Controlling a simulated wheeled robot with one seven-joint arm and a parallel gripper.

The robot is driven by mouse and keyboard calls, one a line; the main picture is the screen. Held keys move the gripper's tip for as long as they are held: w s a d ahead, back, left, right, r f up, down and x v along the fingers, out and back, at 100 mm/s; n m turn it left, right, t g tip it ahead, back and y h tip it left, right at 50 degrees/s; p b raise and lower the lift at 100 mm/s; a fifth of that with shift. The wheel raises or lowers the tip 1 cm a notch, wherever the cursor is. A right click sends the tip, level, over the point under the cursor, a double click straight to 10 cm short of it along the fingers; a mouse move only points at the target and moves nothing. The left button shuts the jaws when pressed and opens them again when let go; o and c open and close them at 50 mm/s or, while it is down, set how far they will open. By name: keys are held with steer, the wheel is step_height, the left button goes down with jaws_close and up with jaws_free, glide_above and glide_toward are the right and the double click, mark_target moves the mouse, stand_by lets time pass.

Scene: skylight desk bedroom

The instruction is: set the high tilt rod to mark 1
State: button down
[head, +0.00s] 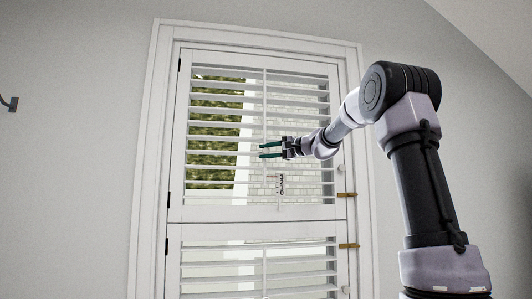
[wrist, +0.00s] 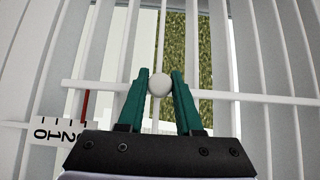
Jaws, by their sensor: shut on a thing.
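The high tilt rod (head: 265,105) is a thin white upright bar on the front of the upper louvred shutter. In the wrist view the rod (wrist: 240,96) runs across the picture, with a round white knob (wrist: 159,84) on it. My gripper (head: 263,150) has dark green fingers; in the wrist view its fingertips (wrist: 159,80) are closed on both sides of the knob. A white scale plate (head: 280,185) with numbers sits below the gripper. It shows at lower left in the wrist view (wrist: 52,130), with a red pointer (wrist: 83,106) near the 2; the exact reading is unclear.
The upper slats (head: 215,115) stand open, with greenery and pale brick behind. A lower louvred shutter (head: 225,270) is below. Two brass catches (head: 347,245) are on the right side of the frame. A wall hook (head: 9,104) is far left.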

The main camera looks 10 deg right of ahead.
step_height(320, 180, down, 4)
stand_by(0.5)
steer(key=c, duration=0.6)
jaws_free()
steer(key=shift+s+d, duration=0.1)
steer(key=v, duration=1)
steer(key=shift+s+d, duration=0.2)
